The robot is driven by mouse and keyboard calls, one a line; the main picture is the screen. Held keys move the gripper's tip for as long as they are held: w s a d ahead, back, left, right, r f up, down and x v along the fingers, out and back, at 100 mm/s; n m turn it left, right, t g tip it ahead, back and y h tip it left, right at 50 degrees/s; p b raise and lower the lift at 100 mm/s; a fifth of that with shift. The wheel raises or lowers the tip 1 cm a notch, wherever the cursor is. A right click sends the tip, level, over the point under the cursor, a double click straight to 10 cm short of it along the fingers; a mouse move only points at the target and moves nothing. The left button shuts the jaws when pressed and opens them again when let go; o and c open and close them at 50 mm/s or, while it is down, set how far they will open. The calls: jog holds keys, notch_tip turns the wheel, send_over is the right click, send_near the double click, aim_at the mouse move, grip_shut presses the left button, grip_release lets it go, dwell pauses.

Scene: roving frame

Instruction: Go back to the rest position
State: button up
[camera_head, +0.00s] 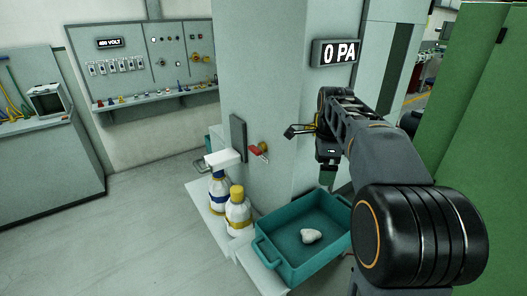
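My arm reaches up from the lower right of the head view, and its wrist is in front of the pale column. My gripper (328,178) hangs below the wrist, pointing down, above the back edge of the teal crate. It is small and dark here, and I cannot tell whether its fingers are open or shut. I see no object clearly held in it.
The teal crate (265,252) holds a white lump (311,236). Bottles with a blue-banded body (218,190) and a yellow cap (237,192) stand left of it. Floor at left is clear.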

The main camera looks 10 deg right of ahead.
jog(key=s+a+f+n+t, duration=0.2)
jog(key=s+a+f+n, duration=0.2)
jog(key=s+n, duration=0.4)
jog(key=s+a+f+n+t, duration=0.2)
jog(key=s+a+f+n, duration=0.3)
jog(key=n, duration=0.8)
jog(key=s+f, duration=0.1)
jog(key=s, duration=0.2)
jog(key=shift+a+f, duration=0.2)
jog(key=shift+f, duration=0.1)
jog(key=shift+d, duration=0.15)
